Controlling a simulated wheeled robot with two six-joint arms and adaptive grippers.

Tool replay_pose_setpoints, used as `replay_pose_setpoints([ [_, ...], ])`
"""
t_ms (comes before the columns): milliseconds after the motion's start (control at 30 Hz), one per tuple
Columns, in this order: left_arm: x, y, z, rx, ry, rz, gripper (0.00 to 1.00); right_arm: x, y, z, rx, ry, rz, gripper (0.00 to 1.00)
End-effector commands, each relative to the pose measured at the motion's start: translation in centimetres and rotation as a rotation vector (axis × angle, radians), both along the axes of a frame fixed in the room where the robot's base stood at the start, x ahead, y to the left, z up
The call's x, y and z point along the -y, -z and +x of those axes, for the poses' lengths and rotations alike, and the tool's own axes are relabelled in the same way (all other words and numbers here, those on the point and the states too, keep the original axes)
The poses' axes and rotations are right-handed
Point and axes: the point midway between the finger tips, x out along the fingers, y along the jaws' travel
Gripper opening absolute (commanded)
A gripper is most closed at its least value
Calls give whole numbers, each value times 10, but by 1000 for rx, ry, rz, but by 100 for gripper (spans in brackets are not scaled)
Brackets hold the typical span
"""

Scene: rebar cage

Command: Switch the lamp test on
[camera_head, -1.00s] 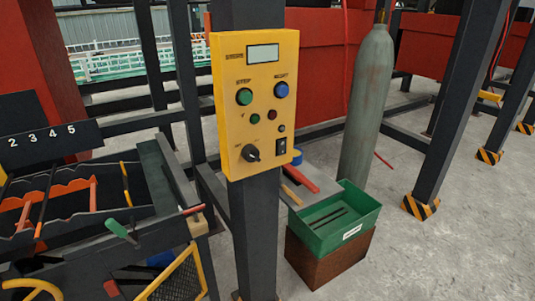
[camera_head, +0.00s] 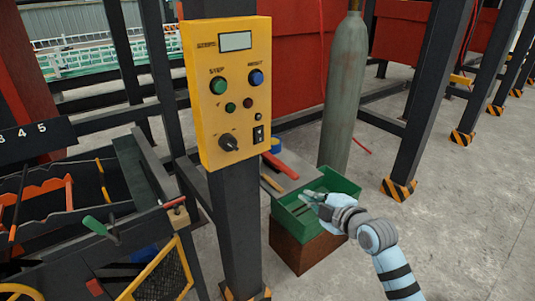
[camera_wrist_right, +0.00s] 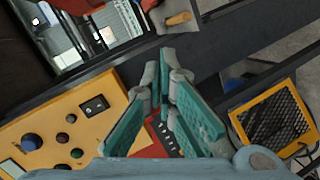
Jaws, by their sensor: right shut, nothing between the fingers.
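The yellow control box (camera_head: 228,90) is fixed to a dark post. It carries a small display (camera_head: 235,41), a green button (camera_head: 219,86), a blue button (camera_head: 256,77), small round lamps or buttons, a black rotary knob (camera_head: 228,142) and a black rocker switch (camera_head: 258,133). The labels are too small to read, so I cannot tell which is the lamp test. The rocker also shows in the right wrist view (camera_wrist_right: 95,106). My right gripper (camera_head: 309,199) is shut and empty, low and right of the box, apart from it. My left gripper is out of view.
A green bin (camera_head: 345,185) on a brown block stands behind my right gripper in the picture. A grey gas cylinder (camera_head: 343,95) stands behind it. The dark post (camera_head: 236,230) runs below the box. A rack with a green-handled lever (camera_head: 97,226) is at left.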

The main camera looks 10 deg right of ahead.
Motion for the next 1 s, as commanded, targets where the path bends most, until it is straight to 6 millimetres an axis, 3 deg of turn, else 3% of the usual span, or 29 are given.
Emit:
replay_pose_setpoints([
  [33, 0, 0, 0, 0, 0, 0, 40, -11, -41, -1, 84, -64, -73, 0],
  [100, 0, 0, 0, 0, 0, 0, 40, -25, -83, -7, 179, -141, -175, 0],
  [233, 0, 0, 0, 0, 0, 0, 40, -40, -121, -18, 276, -213, -279, 0],
  [667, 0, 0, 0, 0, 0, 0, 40, -43, -124, -15, 287, -219, -290, 0],
  [1000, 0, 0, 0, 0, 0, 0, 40, -67, -117, 42, 286, -219, -287, 0],
])
